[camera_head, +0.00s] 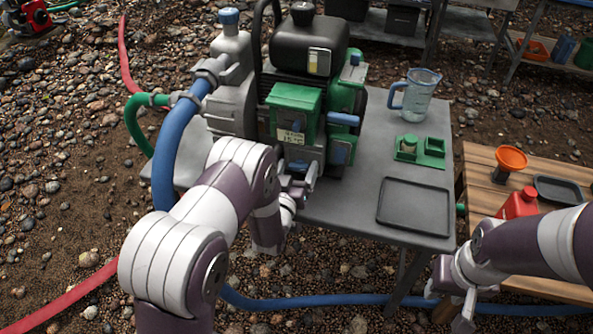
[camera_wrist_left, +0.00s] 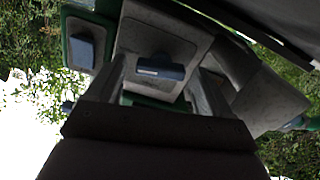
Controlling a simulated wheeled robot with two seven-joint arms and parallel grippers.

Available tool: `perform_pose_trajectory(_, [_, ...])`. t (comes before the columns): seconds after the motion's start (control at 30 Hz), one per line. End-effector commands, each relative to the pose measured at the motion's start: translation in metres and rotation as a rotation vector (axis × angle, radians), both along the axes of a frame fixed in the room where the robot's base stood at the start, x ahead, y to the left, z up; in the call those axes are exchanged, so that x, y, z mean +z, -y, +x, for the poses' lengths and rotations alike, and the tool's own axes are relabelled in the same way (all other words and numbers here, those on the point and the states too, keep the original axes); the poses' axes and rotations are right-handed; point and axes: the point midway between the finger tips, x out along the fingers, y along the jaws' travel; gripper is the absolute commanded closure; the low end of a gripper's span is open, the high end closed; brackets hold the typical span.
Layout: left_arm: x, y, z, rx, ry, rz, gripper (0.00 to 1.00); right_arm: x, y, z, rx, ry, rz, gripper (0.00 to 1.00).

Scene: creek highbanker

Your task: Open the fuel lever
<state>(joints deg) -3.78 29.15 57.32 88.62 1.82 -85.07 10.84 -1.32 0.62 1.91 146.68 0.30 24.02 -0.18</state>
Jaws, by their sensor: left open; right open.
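The engine pump (camera_head: 310,90) stands on a grey metal table (camera_head: 340,205). No label shows which is the fuel lever. My left gripper (camera_head: 300,180) is close to the lower front of the engine, partly hidden by my arm. In the left wrist view, a dark blue lever (camera_wrist_left: 160,68) on a grey plate lies between its open fingers, with no clear contact. Another blue lever (camera_wrist_left: 88,45) sits to the left. My right gripper (camera_head: 456,297) is open and empty, low at the right.
A clear jug (camera_head: 417,95), a green tray (camera_head: 421,151) and an empty black tray (camera_head: 414,205) are on the table's right side. A wooden bench (camera_head: 485,175) holds a red can (camera_head: 517,204) and an orange funnel (camera_head: 511,160). A blue hose (camera_head: 172,150) curves left of my arm.

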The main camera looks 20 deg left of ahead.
Motion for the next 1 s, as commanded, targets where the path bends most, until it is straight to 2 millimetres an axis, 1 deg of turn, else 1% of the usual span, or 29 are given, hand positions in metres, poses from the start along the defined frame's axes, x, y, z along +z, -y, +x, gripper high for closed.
perform_pose_trajectory(0.23, [0.0006,-0.0001,0.0016,0.000,0.000,0.000,0.19,0.0001,0.0000,0.0000,0.000,0.000,0.000,0.57])
perform_pose_trajectory(0.27, [0.0006,-0.0001,0.0016,0.000,0.000,0.000,0.26,0.0001,0.0000,0.0000,0.000,0.000,0.000,0.57])
perform_pose_trajectory(0.3, [0.0006,-0.0001,0.0015,0.000,0.000,0.000,0.39,0.0001,0.0000,0.0000,0.000,0.000,0.000,0.57])
perform_pose_trajectory(0.37, [0.0005,0.0000,0.0015,0.000,0.000,0.000,0.58,0.0001,0.0000,0.0000,0.000,0.000,0.000,0.57])
perform_pose_trajectory(0.4, [0.0005,0.0000,0.0014,0.000,0.000,0.000,0.71,0.0001,0.0000,0.0000,0.000,0.000,0.000,0.57])
perform_pose_trajectory(0.43, [0.0005,0.0000,0.0014,0.000,0.000,0.000,0.75,0.0000,0.0000,0.0000,0.000,0.000,0.000,0.57])
perform_pose_trajectory(0.57, [0.0007,0.0003,0.0013,0.000,0.001,0.032,0.75,0.0003,0.0000,0.0001,0.000,0.000,0.000,0.57])
perform_pose_trajectory(0.73, [0.0007,0.0014,0.0012,0.000,0.007,0.192,0.75,0.0009,0.0000,0.0000,0.000,0.000,0.000,0.57])
perform_pose_trajectory(1.0, [0.0005,0.0015,0.0012,0.000,0.007,0.209,0.75,0.0008,0.0000,0.0000,0.000,0.000,0.000,0.57])
